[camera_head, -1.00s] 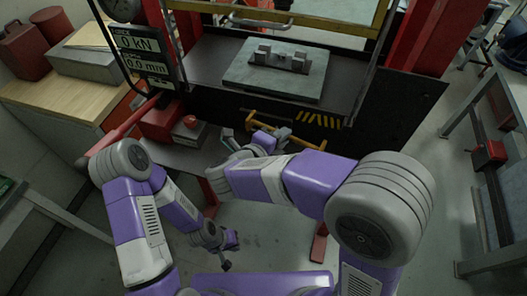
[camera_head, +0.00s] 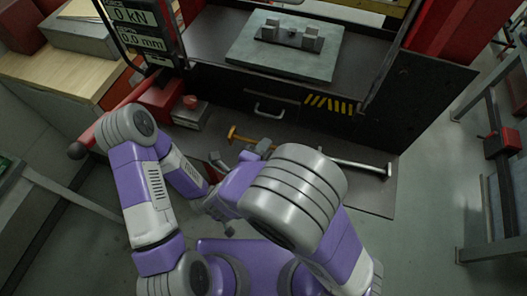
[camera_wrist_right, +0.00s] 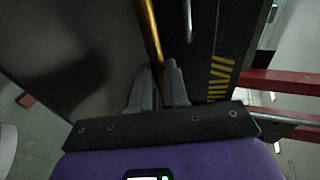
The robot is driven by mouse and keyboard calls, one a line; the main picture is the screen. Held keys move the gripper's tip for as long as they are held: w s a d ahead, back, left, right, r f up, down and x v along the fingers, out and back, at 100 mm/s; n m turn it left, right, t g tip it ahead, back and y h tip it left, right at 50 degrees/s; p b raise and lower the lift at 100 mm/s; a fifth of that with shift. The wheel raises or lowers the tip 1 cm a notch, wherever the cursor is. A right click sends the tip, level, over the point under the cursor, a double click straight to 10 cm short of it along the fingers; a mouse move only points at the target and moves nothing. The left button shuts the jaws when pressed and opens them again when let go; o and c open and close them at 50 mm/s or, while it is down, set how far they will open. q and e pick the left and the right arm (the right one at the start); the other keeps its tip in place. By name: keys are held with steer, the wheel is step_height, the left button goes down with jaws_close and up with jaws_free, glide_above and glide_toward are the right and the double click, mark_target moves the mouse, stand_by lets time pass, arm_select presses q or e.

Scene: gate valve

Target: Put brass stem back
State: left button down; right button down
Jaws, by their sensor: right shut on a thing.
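The brass stem (camera_head: 238,135) shows in the head view as a thin golden bar in front of the black press front. My right gripper (camera_head: 258,148) is at it, partly hidden by my own arm. In the right wrist view, the brass stem (camera_wrist_right: 149,28) runs up from between the close-set fingertips of my right gripper (camera_wrist_right: 161,75), which is shut on it. The stem's near part is hidden by the fingers. My left gripper (camera_head: 229,229) hangs low beside my right arm, mostly hidden, and its jaws are unclear.
The press table carries a grey plate (camera_head: 245,62) with metal blocks. Below is a black front with a handle (camera_head: 269,112) and yellow stripes. A steel rod (camera_head: 355,165) shows right of my right arm above a dark lower surface. A small box (camera_head: 190,114) stands left.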

steer(key=shift+f, duration=0.95)
steer(key=shift+f+b, duration=0.6)
steer(key=shift+b, duration=0.15)
steer(key=c, duration=1.1)
jaws_free()
steer(key=shift+f, duration=0.1)
